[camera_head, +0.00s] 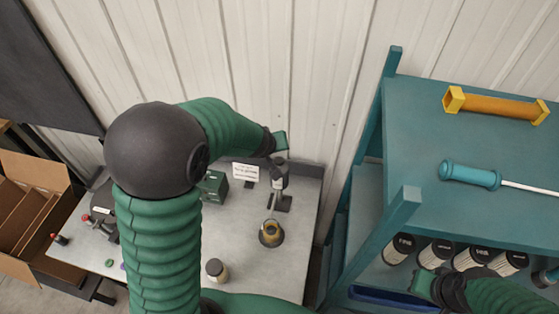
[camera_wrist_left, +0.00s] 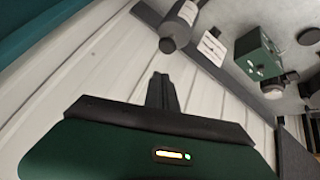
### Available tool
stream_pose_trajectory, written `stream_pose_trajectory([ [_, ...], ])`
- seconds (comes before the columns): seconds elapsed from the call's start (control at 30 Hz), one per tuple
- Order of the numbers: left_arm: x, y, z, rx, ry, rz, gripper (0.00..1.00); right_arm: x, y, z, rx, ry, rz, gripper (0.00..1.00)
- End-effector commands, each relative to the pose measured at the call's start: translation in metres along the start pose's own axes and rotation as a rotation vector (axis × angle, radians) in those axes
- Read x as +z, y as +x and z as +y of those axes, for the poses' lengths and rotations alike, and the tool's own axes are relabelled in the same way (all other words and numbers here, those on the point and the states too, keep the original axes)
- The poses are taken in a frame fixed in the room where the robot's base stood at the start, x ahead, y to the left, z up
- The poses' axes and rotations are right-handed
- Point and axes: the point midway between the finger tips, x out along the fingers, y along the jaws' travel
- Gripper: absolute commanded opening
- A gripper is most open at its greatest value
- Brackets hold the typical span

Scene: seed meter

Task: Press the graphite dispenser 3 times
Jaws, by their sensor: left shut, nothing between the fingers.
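The graphite dispenser appears to be the grey upright device (camera_head: 280,183) on a small dark base, behind a pot on the grey worktable; its label is too small to read. In the left wrist view a grey bottle-shaped body with a dark end (camera_wrist_left: 180,22) is likely the same device. My left gripper (camera_head: 280,143) is shut and empty, above and just behind the dispenser's top, and looks apart from it. Its closed fingers (camera_wrist_left: 162,92) show below the bottle in the wrist view. My right gripper (camera_head: 423,287) is at the teal shelf, partly cut off, its jaws unclear.
A white sign (camera_head: 245,171) and a green box (camera_head: 212,187) stand left of the dispenser. A pot with a yellowish rim (camera_head: 271,234) and a jar (camera_head: 217,270) stand in front. A teal shelf (camera_head: 425,125) with several canisters is at right. The ribbed wall (camera_head: 290,60) is close behind.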

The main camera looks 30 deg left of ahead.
Motion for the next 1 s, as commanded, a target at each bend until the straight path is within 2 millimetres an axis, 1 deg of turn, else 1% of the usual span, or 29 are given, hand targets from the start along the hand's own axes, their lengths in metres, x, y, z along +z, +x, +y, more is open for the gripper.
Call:
stream_pose_trajectory([
  [0.03,-0.001,0.000,-0.001,0.017,-0.160,-0.015,0.00,0.001,0.003,0.000,0.000,0.000,0.000,0.00],
  [0.07,-0.001,-0.001,0.000,0.030,-0.269,-0.028,0.00,0.001,0.004,0.000,0.000,0.000,0.000,0.00],
  [0.1,-0.002,-0.003,0.001,0.045,-0.416,-0.044,0.00,0.001,0.005,0.000,0.000,0.000,0.000,0.00],
  [0.3,-0.015,-0.014,0.013,0.131,-1.113,-0.147,0.00,0.003,0.011,0.000,0.000,0.000,0.000,0.00],
  [0.4,-0.023,-0.020,0.019,0.166,-1.373,-0.199,0.00,0.003,0.013,0.000,0.000,0.000,0.000,0.00],
  [0.43,-0.025,-0.021,0.020,0.175,-1.433,-0.214,0.00,0.003,0.013,0.000,0.000,0.000,0.000,0.00],
  [0.5,-0.029,-0.024,0.023,0.190,-1.539,-0.240,0.00,0.003,0.013,0.000,0.000,0.000,0.000,0.00],
  [0.6,-0.033,-0.027,0.025,0.201,-1.616,-0.259,0.00,0.003,0.014,0.000,0.000,0.000,0.000,0.00],
  [0.87,-0.033,-0.027,0.025,0.201,-1.629,-0.263,0.00,0.003,0.013,0.000,0.000,0.000,0.000,0.00],
  [1.0,-0.031,-0.025,0.024,0.200,-1.627,-0.262,0.00,0.004,0.016,0.000,0.000,0.000,0.000,0.00],
])
